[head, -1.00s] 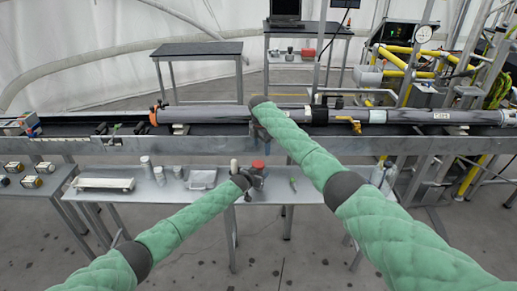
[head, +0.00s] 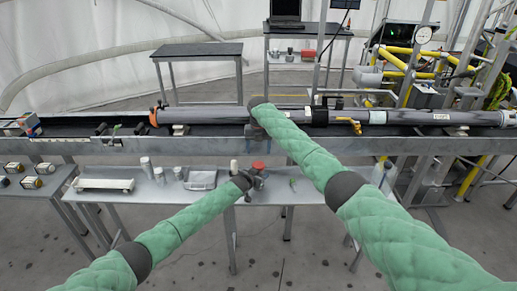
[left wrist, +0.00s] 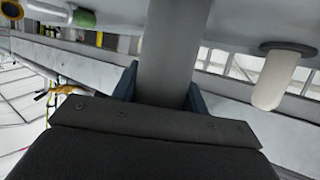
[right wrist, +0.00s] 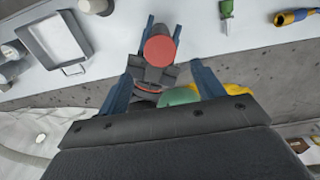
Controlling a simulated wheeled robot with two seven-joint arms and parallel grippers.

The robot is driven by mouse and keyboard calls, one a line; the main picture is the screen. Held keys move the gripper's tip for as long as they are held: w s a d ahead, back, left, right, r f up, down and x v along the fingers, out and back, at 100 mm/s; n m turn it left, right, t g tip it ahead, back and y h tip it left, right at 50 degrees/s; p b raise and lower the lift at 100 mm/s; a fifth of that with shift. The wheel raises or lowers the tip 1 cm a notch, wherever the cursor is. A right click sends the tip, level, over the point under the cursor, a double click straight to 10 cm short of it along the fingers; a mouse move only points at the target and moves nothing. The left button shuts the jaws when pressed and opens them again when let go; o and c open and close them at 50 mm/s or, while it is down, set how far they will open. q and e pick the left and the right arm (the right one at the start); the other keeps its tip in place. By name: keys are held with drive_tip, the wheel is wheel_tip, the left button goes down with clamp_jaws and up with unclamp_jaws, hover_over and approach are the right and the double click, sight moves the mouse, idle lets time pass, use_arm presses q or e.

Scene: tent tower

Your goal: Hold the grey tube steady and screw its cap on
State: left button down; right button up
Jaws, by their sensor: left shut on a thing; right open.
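My left gripper (head: 257,180) is shut on the grey tube (left wrist: 172,50), which stands between its blue fingers in the left wrist view. A red round top (right wrist: 158,50), which looks like the cap, shows at the tube's end between the left fingers in the right wrist view. It also shows in the head view (head: 258,165). I cannot tell how tightly it sits. My right gripper (right wrist: 160,72) is open and empty above, pointing down towards the red top. In the head view the right gripper is largely hidden behind its own arm.
The grey bench (head: 150,197) holds a metal tray (head: 201,180), a white rack (head: 103,184) and several pale cylinders. A cream cylinder (left wrist: 275,80) stands close to the left gripper. A green-handled tool (right wrist: 227,10) lies nearby. A long rail with a big tube (head: 205,114) runs behind.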

sight(258, 164)
drive_tip(key=shift+f, duration=4)
drive_tip(key=c, duration=1)
drive_tip(key=m, duration=1.3)
drive_tip(key=o, duration=1.1)
